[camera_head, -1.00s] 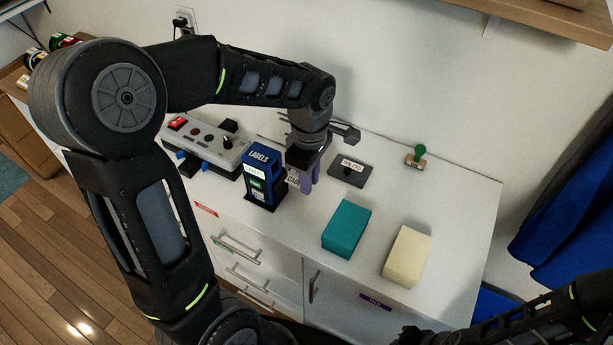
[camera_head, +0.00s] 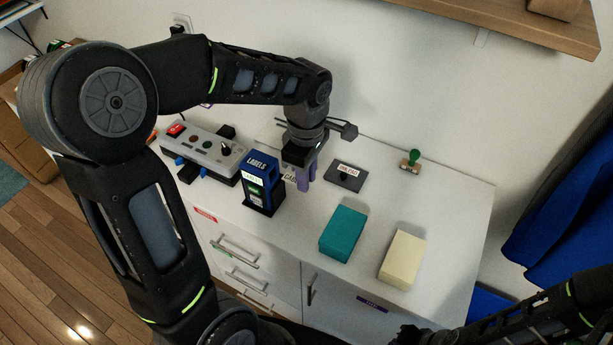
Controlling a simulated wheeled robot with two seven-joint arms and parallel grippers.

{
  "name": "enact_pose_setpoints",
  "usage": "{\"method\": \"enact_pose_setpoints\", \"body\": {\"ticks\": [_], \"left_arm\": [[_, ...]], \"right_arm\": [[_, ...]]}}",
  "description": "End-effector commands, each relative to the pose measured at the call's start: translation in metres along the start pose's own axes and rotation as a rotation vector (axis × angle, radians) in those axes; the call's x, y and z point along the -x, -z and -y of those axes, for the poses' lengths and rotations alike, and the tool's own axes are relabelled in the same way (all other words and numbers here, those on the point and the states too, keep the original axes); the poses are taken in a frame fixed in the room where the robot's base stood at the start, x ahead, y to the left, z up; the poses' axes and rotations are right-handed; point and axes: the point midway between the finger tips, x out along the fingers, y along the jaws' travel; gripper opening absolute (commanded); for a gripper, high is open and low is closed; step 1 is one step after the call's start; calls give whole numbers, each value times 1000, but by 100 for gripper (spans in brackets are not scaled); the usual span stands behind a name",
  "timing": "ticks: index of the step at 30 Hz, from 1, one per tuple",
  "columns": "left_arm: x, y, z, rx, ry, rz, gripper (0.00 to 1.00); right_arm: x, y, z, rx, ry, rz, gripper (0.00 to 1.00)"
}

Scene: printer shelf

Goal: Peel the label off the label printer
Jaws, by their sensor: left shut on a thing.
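The blue label printer (camera_head: 269,186), marked LABELS, stands upright on the white cabinet top, with a pale label strip and a green panel on its front. My left gripper (camera_head: 306,174), with purple fingers, points down just right of the printer. It is shut on a small white label (camera_head: 290,178) with dark print, which shows at the left of the fingers, close to the printer's side. Whether the label touches the printer is hard to tell. Part of my right arm shows at the lower right; its fingers cannot be made out.
A grey control box (camera_head: 203,150) with a red switch is left of the printer. A dark pad (camera_head: 345,178), green-handled stamp (camera_head: 411,161), teal block (camera_head: 343,234) and cream block (camera_head: 402,260) stand to the right. A wooden shelf (camera_head: 500,22) overhangs at top right.

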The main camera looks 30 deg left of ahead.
Motion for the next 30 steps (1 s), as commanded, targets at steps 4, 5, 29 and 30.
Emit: {"method": "enact_pose_setpoints", "body": {"ticks": [4,5,29,30], "left_arm": [[12,0,0,-1,0,0,0],[14,0,0,-1,0,0,0],[38,0,0,0,0,0,0],[38,0,0,0,0,0,0]], "right_arm": [[9,0,3,0,0,0,0],[10,0,4,0,0,0,0],[25,0,9,0,0,0,0],[25,0,9,0,0,0,0]]}}
